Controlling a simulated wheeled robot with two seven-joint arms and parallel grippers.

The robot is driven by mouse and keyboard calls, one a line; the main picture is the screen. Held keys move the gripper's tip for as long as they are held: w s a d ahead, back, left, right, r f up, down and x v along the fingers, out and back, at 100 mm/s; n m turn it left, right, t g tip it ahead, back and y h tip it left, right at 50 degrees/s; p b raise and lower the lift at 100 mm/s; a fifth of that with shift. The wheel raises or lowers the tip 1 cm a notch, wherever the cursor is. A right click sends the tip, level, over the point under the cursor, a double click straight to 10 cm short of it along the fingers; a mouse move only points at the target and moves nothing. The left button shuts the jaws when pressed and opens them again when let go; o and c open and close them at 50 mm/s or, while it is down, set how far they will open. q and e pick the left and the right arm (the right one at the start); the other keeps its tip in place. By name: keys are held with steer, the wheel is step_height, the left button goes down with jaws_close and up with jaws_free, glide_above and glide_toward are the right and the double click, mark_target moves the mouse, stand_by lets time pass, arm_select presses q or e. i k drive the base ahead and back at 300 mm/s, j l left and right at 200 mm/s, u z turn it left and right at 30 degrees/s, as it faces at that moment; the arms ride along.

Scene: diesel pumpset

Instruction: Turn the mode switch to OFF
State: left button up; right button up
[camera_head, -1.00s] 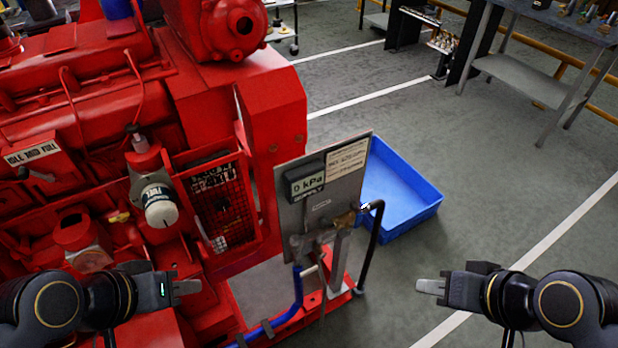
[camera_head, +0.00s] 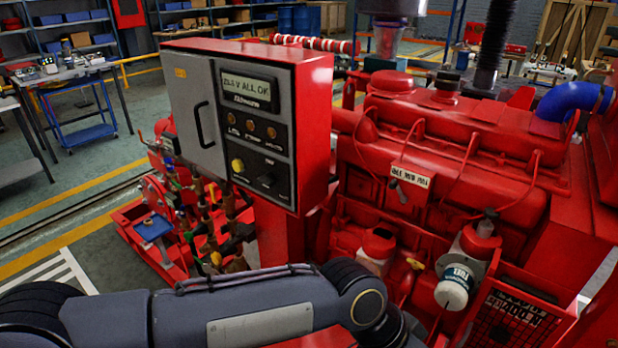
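A red control cabinet (camera_head: 315,120) stands left of the engine. The knob's position and labels are too small to read. My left arm crosses the bottom of the view below the cabinet, apart from the panel in the picture. Neither my left nor my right gripper shows in the current view.
A grey door (camera_head: 195,110) with a black handle is on the cabinet's left part. The red engine (camera_head: 440,150) fills the right. Pipes and valves (camera_head: 210,225) stand low at left. A workbench (camera_head: 75,75) is at the back left, with open floor before it.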

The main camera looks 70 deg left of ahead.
mark_target(268, 180)
steer(key=j+u, duration=0.1)
steer(key=u, duration=2.55)
